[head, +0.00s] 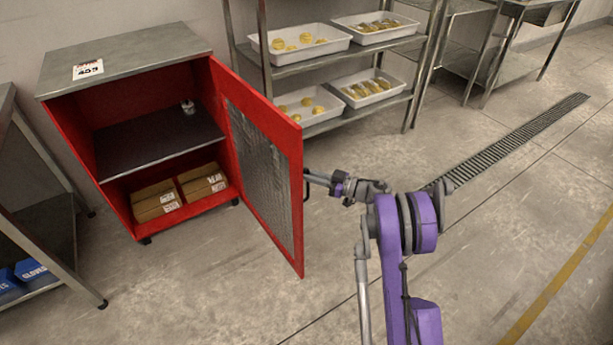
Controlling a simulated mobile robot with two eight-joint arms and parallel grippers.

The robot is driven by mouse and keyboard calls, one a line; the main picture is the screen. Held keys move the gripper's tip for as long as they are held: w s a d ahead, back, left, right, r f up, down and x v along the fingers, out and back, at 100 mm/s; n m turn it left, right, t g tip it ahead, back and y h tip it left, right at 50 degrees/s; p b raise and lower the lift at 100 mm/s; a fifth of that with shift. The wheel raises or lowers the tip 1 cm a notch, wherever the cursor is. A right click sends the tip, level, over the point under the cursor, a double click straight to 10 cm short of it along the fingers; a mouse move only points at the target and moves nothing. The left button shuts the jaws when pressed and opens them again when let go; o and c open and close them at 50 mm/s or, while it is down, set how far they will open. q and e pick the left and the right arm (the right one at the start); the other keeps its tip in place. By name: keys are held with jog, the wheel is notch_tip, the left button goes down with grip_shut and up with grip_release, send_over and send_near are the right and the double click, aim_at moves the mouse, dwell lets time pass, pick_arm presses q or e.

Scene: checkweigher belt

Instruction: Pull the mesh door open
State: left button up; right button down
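The mesh door (262,160) has a red frame around a grey mesh panel. It stands swung wide open from the right side of the red cabinet (118,206). A dark handle (307,190) shows at the door's free edge. My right gripper (312,177), on the purple arm, is at this handle, on the door's right-hand side. The fingertips are small and partly merge with the handle, so I cannot tell whether they are closed on it. My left gripper is not in view.
Inside the cabinet are a dark shelf (150,146) and brown boxes (156,200) below. A metal rack (263,52) with food trays stands behind the door. A metal table (40,225) stands at left. Floor in front is clear, with a drain grate (520,138) at right.

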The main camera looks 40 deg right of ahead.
jog(key=c, duration=1.2)
grip_release()
jog(key=shift+o, duration=0.2)
jog(key=p+v, duration=0.1)
jog(key=v, duration=0.9)
jog(key=shift+s+d, duration=0.2)
jog(key=shift+s, duration=0.15)
